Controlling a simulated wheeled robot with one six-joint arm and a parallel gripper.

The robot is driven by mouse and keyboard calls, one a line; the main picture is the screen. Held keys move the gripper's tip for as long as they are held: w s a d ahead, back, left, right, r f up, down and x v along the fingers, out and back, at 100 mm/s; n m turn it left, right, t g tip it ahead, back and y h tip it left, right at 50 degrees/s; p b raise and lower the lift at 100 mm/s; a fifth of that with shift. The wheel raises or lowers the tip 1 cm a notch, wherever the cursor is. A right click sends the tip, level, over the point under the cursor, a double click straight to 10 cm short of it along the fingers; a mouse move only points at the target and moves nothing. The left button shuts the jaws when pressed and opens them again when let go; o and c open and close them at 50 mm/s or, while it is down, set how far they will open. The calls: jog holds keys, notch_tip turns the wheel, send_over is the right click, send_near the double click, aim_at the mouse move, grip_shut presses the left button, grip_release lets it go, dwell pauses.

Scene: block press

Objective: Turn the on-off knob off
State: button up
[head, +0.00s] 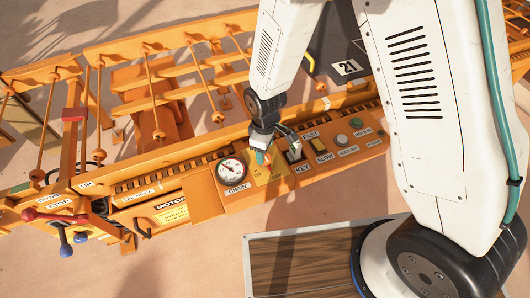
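The on-off knob's yellow plate (281,172) is on the orange control panel, between the round gauge and the key switch. A small red part, likely of the knob, shows beside a teal fingertip; the rest of the knob is hidden behind my gripper. I cannot tell which way the knob points. My gripper (268,152) is right over the plate, with its fingers pointing down at the knob. Whether it touches or grips the knob cannot be made out.
The white-faced gauge (231,170) labelled CHAIN is left of the plate. The black key switch (294,156) is close on the right, then a yellow button (319,145) and more buttons. Red and blue levers (66,240) stand at far left. A wooden-topped platform (305,266) lies below.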

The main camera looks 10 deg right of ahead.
aim_at(266, 158)
notch_tip(266, 158, up, 4)
jog(key=shift+r, duration=0.25)
dwell(0.5)
jog(key=shift+s+d+m, duration=0.2)
jog(key=shift+s+m, duration=0.1)
jog(key=s+d+r+m, duration=0.4)
jog(key=s+d+r, duration=0.2)
jog(key=r, duration=0.4)
jog(key=s+d+r+m+t, duration=0.1)
jog(key=s+d+r+m, duration=0.3)
jog(key=s+d+r, duration=0.3)
jog(key=s+d+r+m, duration=0.3)
jog(key=s+d+r, duration=0.3)
jog(key=r, duration=0.8)
jog(key=shift+s+d+r+m, duration=0.2)
jog(key=shift+d+r+m, duration=0.2)
jog(key=shift+d, duration=0.35)
